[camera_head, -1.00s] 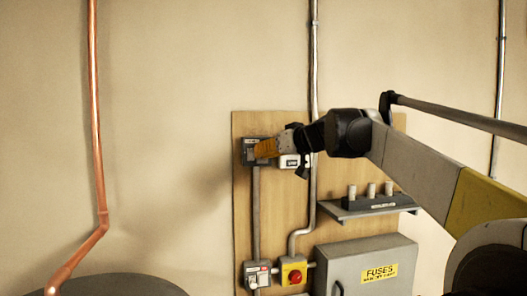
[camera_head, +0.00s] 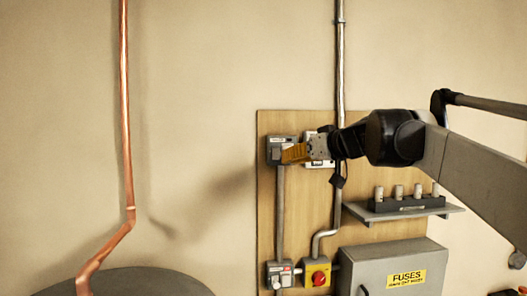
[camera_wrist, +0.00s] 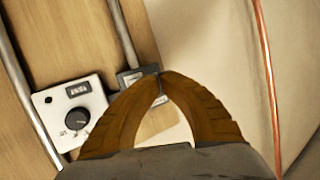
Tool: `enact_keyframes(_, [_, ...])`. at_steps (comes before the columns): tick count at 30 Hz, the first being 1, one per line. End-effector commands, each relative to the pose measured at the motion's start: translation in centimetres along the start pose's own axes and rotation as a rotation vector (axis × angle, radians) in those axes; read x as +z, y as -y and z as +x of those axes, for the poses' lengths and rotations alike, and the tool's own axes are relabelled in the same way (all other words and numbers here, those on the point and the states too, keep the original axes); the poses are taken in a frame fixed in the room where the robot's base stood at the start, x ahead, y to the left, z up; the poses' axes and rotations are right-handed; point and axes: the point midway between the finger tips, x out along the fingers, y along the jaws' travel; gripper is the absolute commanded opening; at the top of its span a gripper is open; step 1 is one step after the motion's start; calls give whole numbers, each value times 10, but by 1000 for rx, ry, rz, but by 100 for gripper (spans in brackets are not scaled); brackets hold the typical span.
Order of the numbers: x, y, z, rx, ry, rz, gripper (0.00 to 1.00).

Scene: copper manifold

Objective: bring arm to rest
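My gripper (camera_head: 290,153) has orange-brown fingers and hangs in front of the upper left of a wooden board. In the wrist view my gripper (camera_wrist: 161,75) shows its two curved fingers meeting at the tips, with nothing seen held between them. Behind the fingertips is a grey switch box (camera_head: 274,144), partly hidden; it also shows in the wrist view (camera_wrist: 133,82). I cannot tell whether the fingers touch it. A white dial box (camera_wrist: 87,97) is left of the fingers in the wrist view and mostly hidden behind my gripper in the head view.
The board (camera_head: 300,215) carries a fuse shelf (camera_head: 405,211), a grey FUSES cabinet (camera_head: 385,272), a yellow box with a red knob (camera_head: 317,273), a lower switch (camera_head: 279,273) and a metal conduit (camera_head: 340,70). A copper pipe (camera_head: 126,120) runs at left. Wall between is bare.

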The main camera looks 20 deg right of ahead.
Motion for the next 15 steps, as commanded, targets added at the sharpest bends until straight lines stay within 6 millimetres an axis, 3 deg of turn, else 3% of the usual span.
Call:
enact_keyframes(13, [4, 4, -6, 0, 0, 0, 0])
enact_keyframes(15, [12, 6, -5, -2, 6, 2, 0])
